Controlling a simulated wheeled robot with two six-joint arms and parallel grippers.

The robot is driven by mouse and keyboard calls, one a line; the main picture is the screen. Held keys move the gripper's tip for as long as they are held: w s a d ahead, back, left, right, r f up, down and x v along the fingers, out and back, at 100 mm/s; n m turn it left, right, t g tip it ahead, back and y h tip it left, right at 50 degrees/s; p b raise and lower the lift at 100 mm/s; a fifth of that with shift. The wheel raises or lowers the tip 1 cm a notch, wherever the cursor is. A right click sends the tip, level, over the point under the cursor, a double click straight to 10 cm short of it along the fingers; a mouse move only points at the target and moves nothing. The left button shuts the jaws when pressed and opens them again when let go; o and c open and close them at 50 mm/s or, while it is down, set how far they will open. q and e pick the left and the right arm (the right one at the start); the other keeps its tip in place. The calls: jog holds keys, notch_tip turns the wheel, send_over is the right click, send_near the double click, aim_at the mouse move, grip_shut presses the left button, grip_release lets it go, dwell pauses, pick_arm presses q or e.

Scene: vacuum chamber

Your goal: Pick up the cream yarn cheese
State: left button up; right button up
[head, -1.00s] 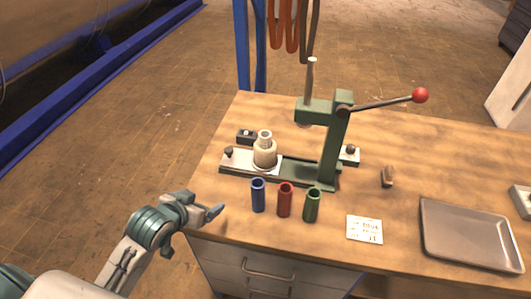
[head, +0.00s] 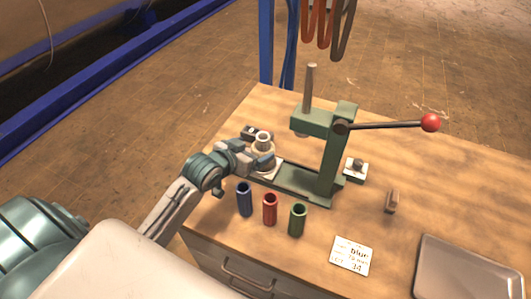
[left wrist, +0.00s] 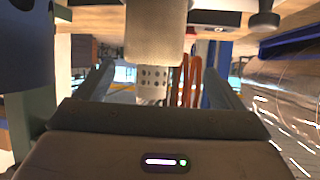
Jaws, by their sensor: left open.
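The cream yarn cheese (head: 264,146) stands upright on the base of a green hand press (head: 325,150), its narrower tube end on top. My left gripper (head: 257,153) is open at the cheese's near left side and hides part of its lower body. In the left wrist view, the cheese (left wrist: 155,38) appears upside down, with its perforated tube between the two spread fingers (left wrist: 158,88). Gaps show on both sides and no contact is visible. How deep the cheese sits between the fingers cannot be told. My right gripper is out of view.
Blue (head: 244,199), red (head: 270,209) and green (head: 297,219) tubes stand in front of the press. A red-knobbed lever (head: 430,122) sticks out right. A card (head: 352,256), a small brown object (head: 392,201) and a grey tray (head: 468,275) lie to the right.

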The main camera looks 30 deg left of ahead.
pick_arm(q)
jog(key=shift+w+f, duration=0.2)
jog(key=shift+w, duration=0.3)
jog(key=shift+w+d+f, duration=0.1)
jog(key=shift+w+d, duration=0.05)
jog(key=shift+w, duration=0.1)
jog(key=p+x, duration=0.1)
jog(key=x, duration=0.1)
jog(key=p+x, duration=0.1)
jog(key=x, duration=0.1)
jog(key=shift+w+d+f, duration=0.2)
jog(key=shift+d+f, duration=0.15)
jog(key=shift+d, duration=0.1)
jog(key=shift+w+f, duration=0.15)
jog(key=shift+w, duration=0.05)
jog(key=shift+w+f, duration=0.1)
jog(key=c, duration=1.1)
jog(key=shift+c, duration=0.3)
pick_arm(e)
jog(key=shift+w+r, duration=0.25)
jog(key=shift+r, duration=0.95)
